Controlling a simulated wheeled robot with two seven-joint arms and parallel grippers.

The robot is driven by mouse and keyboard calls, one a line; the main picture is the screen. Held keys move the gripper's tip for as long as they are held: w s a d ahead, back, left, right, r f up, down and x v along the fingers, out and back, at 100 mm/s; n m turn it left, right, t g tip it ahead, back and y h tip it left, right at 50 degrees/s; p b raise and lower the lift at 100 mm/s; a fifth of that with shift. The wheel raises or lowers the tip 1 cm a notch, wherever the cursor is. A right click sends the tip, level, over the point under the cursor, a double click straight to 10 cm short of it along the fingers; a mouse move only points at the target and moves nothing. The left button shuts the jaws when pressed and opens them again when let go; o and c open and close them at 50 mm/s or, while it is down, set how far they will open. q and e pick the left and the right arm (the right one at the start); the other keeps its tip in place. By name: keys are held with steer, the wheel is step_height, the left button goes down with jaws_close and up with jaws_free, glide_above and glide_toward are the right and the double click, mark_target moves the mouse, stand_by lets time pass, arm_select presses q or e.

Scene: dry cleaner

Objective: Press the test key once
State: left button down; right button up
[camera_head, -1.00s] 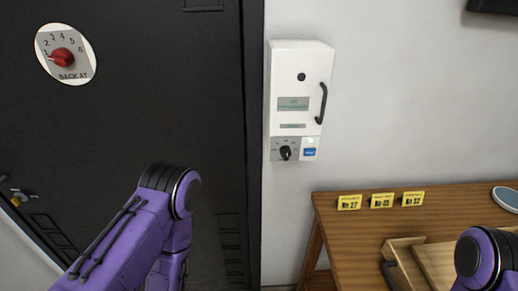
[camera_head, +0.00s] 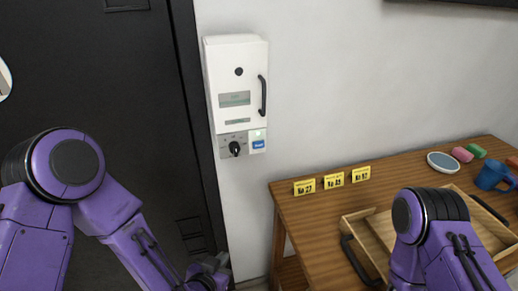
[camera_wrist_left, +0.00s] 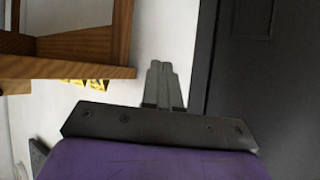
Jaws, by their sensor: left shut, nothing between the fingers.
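The white wall box (camera_head: 238,85) hangs on the wall right of the dark door. At its lower edge is a grey panel with a black rotary knob (camera_head: 235,149). Right of the knob is a blue key (camera_head: 258,145) with small white lettering too small to read surely, below a pale lit spot. My left gripper (camera_wrist_left: 162,72) is shut and empty in the left wrist view, in front of the wall and door edge. In the head view its dark end (camera_head: 210,270) is low, well below the blue key and apart from it. My right gripper is out of view.
A wooden table (camera_head: 300,222) on the right bears yellow number tags (camera_head: 333,181), a wooden tray (camera_head: 368,225), a dish (camera_head: 443,162) and a blue mug (camera_head: 493,176). The dark door (camera_head: 110,70) stands at left. The wall around the box is clear.

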mark_target(259, 145)
arm_select(q)
steer(key=w+d+r+m+t+h, duration=0.1)
steer(key=d+r+m+t+h, duration=0.1)
steer(key=r, duration=0.6)
steer(key=w+d+r+m+t+h, duration=0.2)
steer(key=d+r+m, duration=0.2)
steer(key=r, duration=0.5)
steer(key=w+d+r+m+t+h, duration=0.1)
steer(key=d+r+m+t+h, duration=0.1)
steer(key=d+r, duration=0.4)
step_height(259, 145, up, 3)
steer(key=shift+w+d+f+m, duration=0.15)
steer(key=shift+d+f+m, duration=0.05)
steer(key=shift+m, duration=0.6)
steer(key=w+a+p, duration=0.2)
steer(key=w, duration=0.6)
steer(key=shift+w+a, duration=0.25)
steer(key=shift+a, duration=0.15)
steer(key=shift+f, duration=0.1)
steer(key=shift+w+a, duration=0.1)
steer(key=shift+w, duration=0.25)
